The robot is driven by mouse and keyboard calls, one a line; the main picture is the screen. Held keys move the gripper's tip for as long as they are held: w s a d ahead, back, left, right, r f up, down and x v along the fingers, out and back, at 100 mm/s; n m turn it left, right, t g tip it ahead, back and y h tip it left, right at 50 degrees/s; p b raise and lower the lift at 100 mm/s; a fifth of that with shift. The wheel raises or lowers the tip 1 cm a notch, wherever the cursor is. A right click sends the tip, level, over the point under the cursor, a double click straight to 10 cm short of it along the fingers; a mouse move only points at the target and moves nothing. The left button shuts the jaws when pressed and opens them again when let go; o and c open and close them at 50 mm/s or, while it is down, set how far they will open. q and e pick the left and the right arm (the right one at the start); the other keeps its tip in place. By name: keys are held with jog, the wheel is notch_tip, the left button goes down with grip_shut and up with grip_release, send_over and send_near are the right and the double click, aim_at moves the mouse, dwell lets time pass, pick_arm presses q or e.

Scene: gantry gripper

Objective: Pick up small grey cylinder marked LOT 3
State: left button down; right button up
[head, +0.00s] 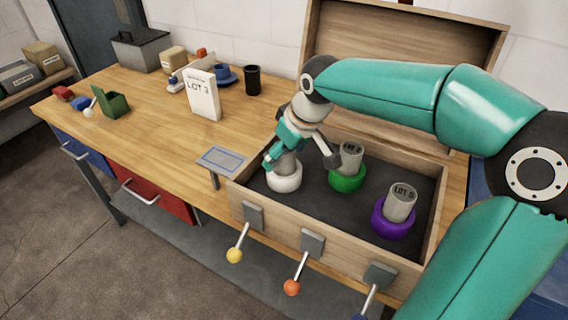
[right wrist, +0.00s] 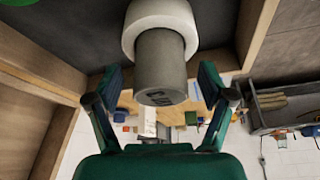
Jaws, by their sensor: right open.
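A small grey cylinder (head: 287,163) stands in a white ring holder (head: 284,182) at the left of the open wooden box; its marking is hidden there. In the right wrist view this cylinder (right wrist: 160,62) has dark marking on its end, too unclear to read. My right gripper (head: 301,158) is open, its fingers on either side of this cylinder with visible gaps. A second grey cylinder (head: 351,156) stands in a green holder (head: 347,183), its number unclear. A third (head: 401,203) stands in a purple holder (head: 391,222); its LOT number is hard to read. My left gripper is out of view.
The wooden box (head: 290,220) has walls around the holders and a raised lid (head: 400,50) behind. Levers with yellow (head: 235,255) and orange (head: 291,288) knobs stick out in front. A white sign (head: 203,95) reading LOT 3 stands on the bench.

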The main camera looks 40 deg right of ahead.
jog(key=shift+w+f, duration=0.1)
jog(key=shift+f, duration=0.1)
grip_shut()
jog(key=shift+r, duration=0.1)
dwell(0.4)
